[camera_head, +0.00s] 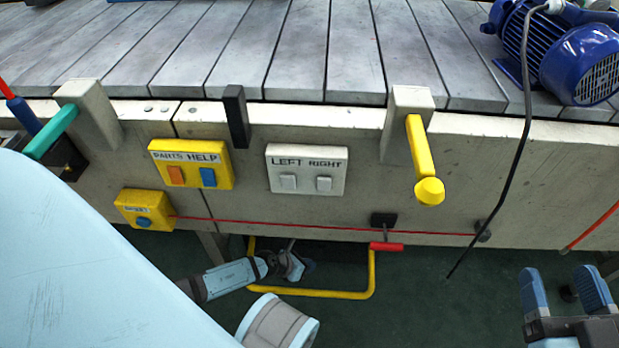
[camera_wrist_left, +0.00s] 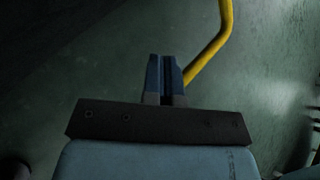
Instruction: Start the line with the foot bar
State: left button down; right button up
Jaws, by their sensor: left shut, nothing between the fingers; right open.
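The yellow foot bar (camera_head: 345,294) is a U-shaped tube hanging low under the front of the conveyor, above the green floor. My left gripper (camera_head: 309,266) is low, inside the outline of the bar in the head view. Its blue fingers are shut and hold nothing. In the left wrist view the shut fingers (camera_wrist_left: 165,75) point away over the floor, and the bent bar (camera_wrist_left: 216,45) runs just right of them, its lower end hidden behind them. I cannot tell whether they touch. My right gripper (camera_head: 567,290) is open and empty at the lower right.
A black cable (camera_head: 513,180) hangs down near the blue motor (camera_head: 560,52).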

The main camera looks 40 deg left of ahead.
pick_arm(q)
jog(key=shift+w+f, duration=0.1)
jog(key=shift+f, duration=0.3)
jog(key=shift+w+a+f, duration=0.15)
jog(key=shift+w+f, duration=0.05)
jog(key=shift+f, duration=0.6)
jog(key=shift+w+a+f, duration=0.1)
jog(key=shift+w+f, duration=0.05)
jog(key=shift+f, duration=0.6)
dwell(1.5)
jog(key=shift+w+d+f, duration=0.1)
jog(key=shift+d+f, duration=0.1)
jog(key=shift+d, duration=0.05)
dwell(0.6)
jog(key=shift+s+d+r+p, duration=0.1)
jog(key=shift+s+r+p, duration=0.1)
jog(key=shift+r+p, duration=0.55)
jog(key=shift+s+d+r+p, duration=0.1)
jog(key=shift+s+r+p, duration=0.1)
jog(key=shift+r+p, duration=0.5)
jog(key=shift+s+d+r+p, duration=0.1)
jog(key=shift+s+r+p, duration=0.1)
jog(key=shift+r+p, duration=0.55)
